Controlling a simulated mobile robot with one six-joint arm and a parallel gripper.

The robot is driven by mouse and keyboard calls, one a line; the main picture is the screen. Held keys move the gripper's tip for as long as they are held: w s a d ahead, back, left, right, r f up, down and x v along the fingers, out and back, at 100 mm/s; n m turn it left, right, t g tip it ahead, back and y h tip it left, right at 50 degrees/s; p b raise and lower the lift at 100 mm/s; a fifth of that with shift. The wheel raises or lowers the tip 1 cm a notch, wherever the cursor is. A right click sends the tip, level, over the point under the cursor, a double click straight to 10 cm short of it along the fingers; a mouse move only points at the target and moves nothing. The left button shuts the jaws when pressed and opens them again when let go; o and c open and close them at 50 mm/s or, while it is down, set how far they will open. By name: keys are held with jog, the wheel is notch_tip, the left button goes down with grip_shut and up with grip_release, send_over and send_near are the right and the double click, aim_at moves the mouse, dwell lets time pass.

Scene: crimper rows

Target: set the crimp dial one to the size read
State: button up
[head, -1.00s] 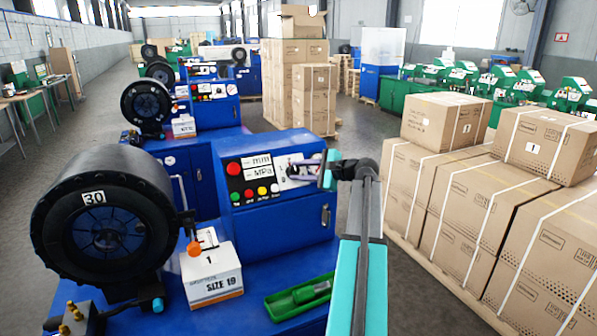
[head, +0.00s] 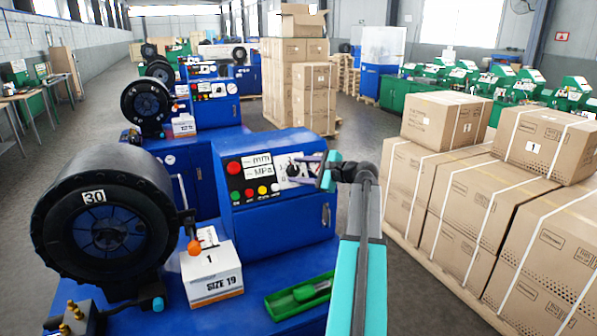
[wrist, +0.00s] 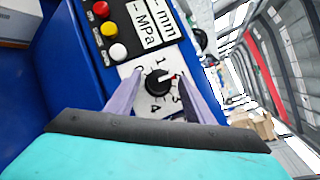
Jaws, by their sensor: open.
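The crimp dial (wrist: 157,83) is a black knob on a white plate marked with numerals around it. In the wrist view a red mark shows at the knob's right side, near the 2. My gripper (wrist: 159,72) is open, with one finger on each side of the knob; contact cannot be told. In the head view my gripper (head: 308,168) is at the right end of the blue machine's panel, partly covering the dial plate (head: 284,182). A white box (head: 212,275) on this machine reads "1" and "SIZE 19".
The panel has red, green, yellow and white buttons (head: 248,193) and mm and MPa labels. A black crimp head (head: 100,220) marked 30 is at left. A green tray (head: 300,298) lies in front. Strapped cartons (head: 480,200) stand at right. More machines stand behind.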

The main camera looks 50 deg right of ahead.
jog(key=shift+b+v, duration=0.4)
jog(key=shift+v, duration=0.45)
jog(key=b+v, duration=0.3)
jog(key=v, duration=0.9)
jog(key=shift+s+a, duration=0.1)
